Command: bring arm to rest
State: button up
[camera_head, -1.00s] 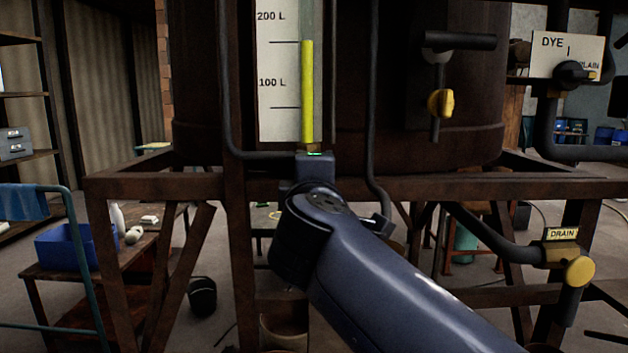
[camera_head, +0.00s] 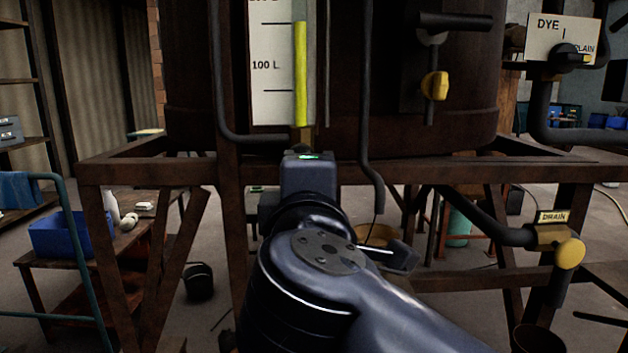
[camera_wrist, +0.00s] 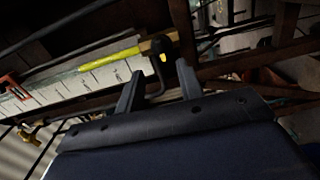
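My arm (camera_head: 330,255) is bent in the lower middle of the head view, in front of the vat stand. Its far end, with a small green light, is just in front of the stand's horizontal beam. In the wrist view my gripper (camera_wrist: 158,72) has its two fingers apart, with nothing visibly held between them. A dark pipe end shows behind the fingers; whether it touches them I cannot tell. The gripper's fingers are not clear in the head view.
The vat (camera_head: 420,130) stands on a rusty frame (camera_head: 470,170). Its level gauge (camera_head: 301,75) shows yellow above the 100 L mark. A yellow drain handle (camera_head: 570,253) and a dye valve (camera_head: 567,58) are at right. A blue bin (camera_head: 62,236) sits on a bench at left.

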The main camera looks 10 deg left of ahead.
jog(key=shift+w, duration=0.1)
jog(key=x, duration=1)
jog(key=shift+w+a, duration=0.2)
jog(key=shift+w, duration=0.05)
jog(key=shift+a+r+n+p, duration=0.1)
jog(key=shift+r+n+p, duration=0.1)
jog(key=shift+n+p, duration=1.8)
jog(key=shift+a+r+n+p, duration=0.15)
jog(key=shift+n+p, duration=1.4)
jog(key=shift+p, duration=0.9)
jog(key=shift+d+r+n+p, duration=0.1)
jog(key=shift+r+n+p, duration=0.1)
jog(key=shift+n+p, duration=1.8)
jog(key=shift+m, duration=0.25)
